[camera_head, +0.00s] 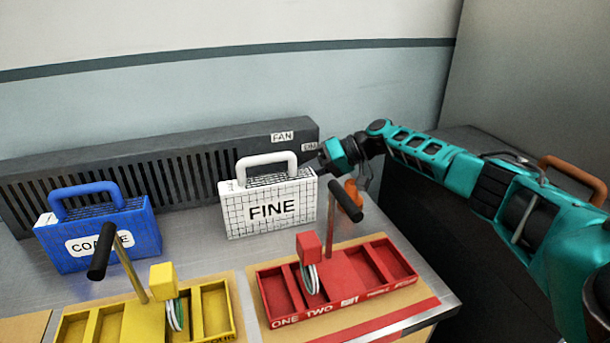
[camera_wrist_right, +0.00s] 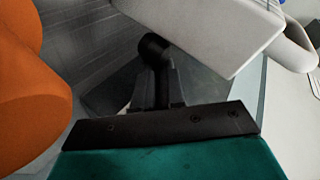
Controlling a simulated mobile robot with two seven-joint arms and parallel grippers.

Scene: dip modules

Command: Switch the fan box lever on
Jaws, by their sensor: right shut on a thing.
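The fan box (camera_head: 150,165) is a long dark grey slatted box along the wall, with a FAN label (camera_head: 282,136) near its right end. A second small label beside it is partly hidden. My right gripper (camera_head: 324,158) is at the box's right end, shut on a small dark part there, which I take to be the lever. In the right wrist view a dark rounded knob on a stem (camera_wrist_right: 155,48) shows beyond the gripper's dark plate. The lever's exact tilt cannot be told. My left gripper is not in view.
Red (camera_head: 345,285) and yellow (camera_head: 150,320) trays with upright handles are in front. An orange object (camera_head: 350,194) is just below the gripper.

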